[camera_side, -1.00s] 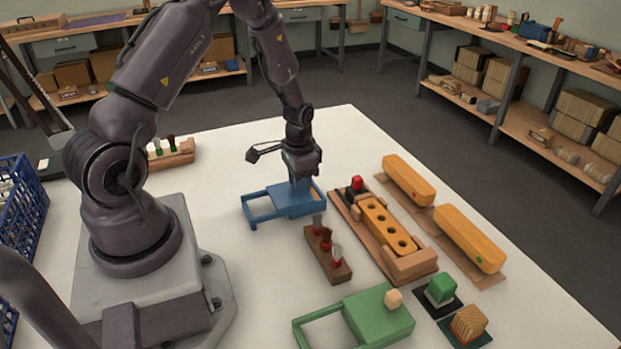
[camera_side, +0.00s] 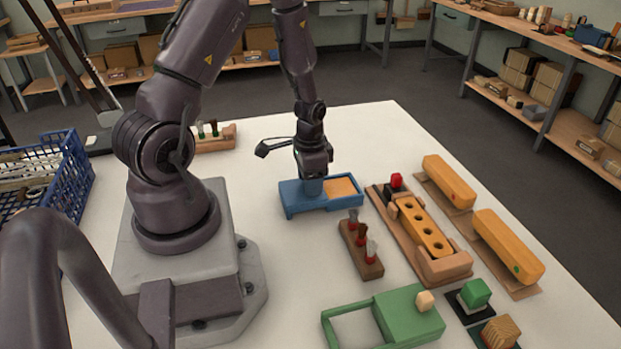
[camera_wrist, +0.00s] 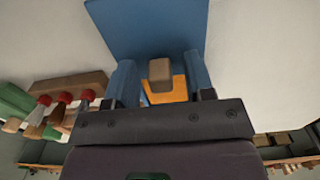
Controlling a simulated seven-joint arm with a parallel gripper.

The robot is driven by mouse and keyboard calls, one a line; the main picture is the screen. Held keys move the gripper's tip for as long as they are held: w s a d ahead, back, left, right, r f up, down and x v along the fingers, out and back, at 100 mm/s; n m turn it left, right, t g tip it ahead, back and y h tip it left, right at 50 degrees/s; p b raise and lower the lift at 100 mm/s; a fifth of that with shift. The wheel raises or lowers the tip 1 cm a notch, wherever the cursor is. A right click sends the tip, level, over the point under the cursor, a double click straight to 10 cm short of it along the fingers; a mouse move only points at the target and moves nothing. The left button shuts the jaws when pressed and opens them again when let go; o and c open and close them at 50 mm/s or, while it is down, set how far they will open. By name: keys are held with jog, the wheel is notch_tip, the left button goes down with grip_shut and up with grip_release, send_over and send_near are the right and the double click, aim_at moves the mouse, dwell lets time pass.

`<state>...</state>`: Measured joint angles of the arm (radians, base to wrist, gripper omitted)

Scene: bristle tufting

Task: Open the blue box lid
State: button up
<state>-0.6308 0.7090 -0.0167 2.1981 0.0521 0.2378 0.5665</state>
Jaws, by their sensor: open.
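The blue box (camera_side: 290,207) stands on the white table right of my arm's base. Its blue lid (camera_wrist: 150,25) lies over the left part of the box in the side view. The right part is uncovered and shows an orange-tan inside (camera_side: 342,187), seen also in the wrist view (camera_wrist: 172,92). A tan knob (camera_wrist: 160,74) shows between my fingers in the wrist view. In the side view the gripper hides the knob.
A brown block with red-collared tufts (camera_side: 361,250) stands just right and in front of the blue box. A green box (camera_side: 408,320) with a knob is nearer the front. A wooden fixture (camera_side: 425,228) and orange blocks (camera_side: 508,246) stand farther right. The table behind the blue box is clear.

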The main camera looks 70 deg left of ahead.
jog(key=shift+r, duration=0.1)
notch_tip(320, 180, up, 13)
dwell(0.4)
dwell(0.3)
jog(key=s+d+r+t, duration=0.2)
jog(key=s+d+r, duration=0.1)
jog(key=d+r, duration=0.5)
jog(key=s+d+r+t, duration=0.3)
jog(key=d+r, duration=0.6)
jog(key=d, duration=0.1)
jog(key=shift+r+t, duration=0.3)
